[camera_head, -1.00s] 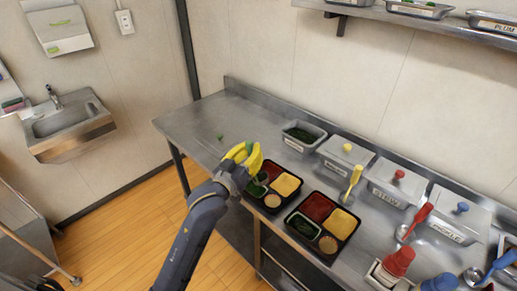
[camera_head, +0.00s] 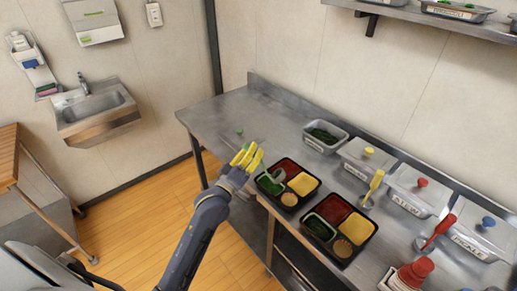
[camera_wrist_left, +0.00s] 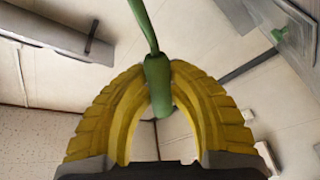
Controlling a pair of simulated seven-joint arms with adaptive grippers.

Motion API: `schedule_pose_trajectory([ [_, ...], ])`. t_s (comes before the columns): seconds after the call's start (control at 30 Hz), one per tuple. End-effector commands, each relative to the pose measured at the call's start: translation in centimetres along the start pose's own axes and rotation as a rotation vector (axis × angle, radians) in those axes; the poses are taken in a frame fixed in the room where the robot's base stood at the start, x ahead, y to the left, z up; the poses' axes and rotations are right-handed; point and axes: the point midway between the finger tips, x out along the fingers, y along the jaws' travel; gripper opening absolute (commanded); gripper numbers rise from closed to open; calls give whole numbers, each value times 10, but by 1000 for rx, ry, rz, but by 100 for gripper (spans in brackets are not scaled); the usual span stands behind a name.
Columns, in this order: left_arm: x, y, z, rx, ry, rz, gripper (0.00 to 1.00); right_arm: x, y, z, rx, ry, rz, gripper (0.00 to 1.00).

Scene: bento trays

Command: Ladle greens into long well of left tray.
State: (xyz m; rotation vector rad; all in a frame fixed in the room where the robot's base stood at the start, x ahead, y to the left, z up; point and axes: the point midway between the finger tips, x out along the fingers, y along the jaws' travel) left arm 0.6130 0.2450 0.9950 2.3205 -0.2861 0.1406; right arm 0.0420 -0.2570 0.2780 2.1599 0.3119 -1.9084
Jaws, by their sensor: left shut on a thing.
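My left gripper (camera_head: 247,157) has yellow fingers and is at the far-left side of the left black tray (camera_head: 286,208). It is shut on the green-handled ladle (camera_wrist_left: 158,85), whose grip and thin stem show between the fingers in the left wrist view. The ladle's bowl seems to be the greyish round shape over the tray's left part. Greens (camera_head: 269,186) show in the tray's long left well, partly behind the gripper and ladle. The greens pan (camera_head: 311,144) stands uncovered behind the tray. My right gripper is out of view.
A second filled tray (camera_head: 340,228) sits right of the first. Lidded containers (camera_head: 368,158) line the back, with a yellow-handled ladle (camera_head: 374,186) and a red-handled one (camera_head: 440,229) nearby. A small green knob (camera_head: 239,132) is on the counter (camera_head: 215,115), whose far-left end is mostly clear.

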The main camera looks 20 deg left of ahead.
Motion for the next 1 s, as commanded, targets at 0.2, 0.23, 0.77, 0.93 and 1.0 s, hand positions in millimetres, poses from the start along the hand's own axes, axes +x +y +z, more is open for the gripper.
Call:
schedule_pose_trajectory([
  [0.2,-4,-17,1,-112,29,-1,0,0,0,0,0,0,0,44],
  [0.23,-5,-19,1,-128,33,-2,0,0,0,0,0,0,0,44],
  [0.77,-14,-53,4,-396,106,-1,0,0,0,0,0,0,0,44],
  [0.93,-15,-58,5,-447,120,0,0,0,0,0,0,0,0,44],
  [1.0,-16,-60,5,-460,123,0,0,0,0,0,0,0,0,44],
])
